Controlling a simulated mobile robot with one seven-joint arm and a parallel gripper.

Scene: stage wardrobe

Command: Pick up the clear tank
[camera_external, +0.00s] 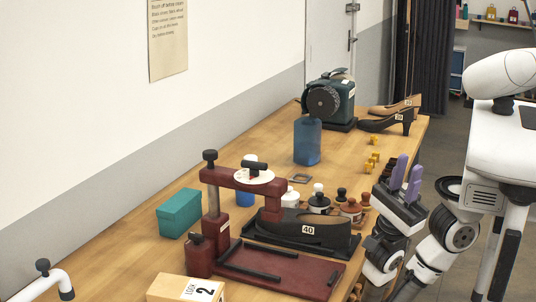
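The clear tank is a translucent blue container (307,145) standing upright on the wooden workbench, in front of a dark green machine. My gripper (408,174) is at the bench's right side, low in the picture, with two purple fingers pointing up. A gap shows between the fingers, and I see nothing held in it. The gripper is apart from the tank, to its right and nearer the camera.
The green machine (338,100) stands behind the tank, and dark shoes (390,121) lie to the right. A dark red press (213,190), small bottles (320,203), a shoe form (305,229) and a teal box (179,213) crowd the nearer bench (130,240). Yellow blocks (372,160) sit near its right edge.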

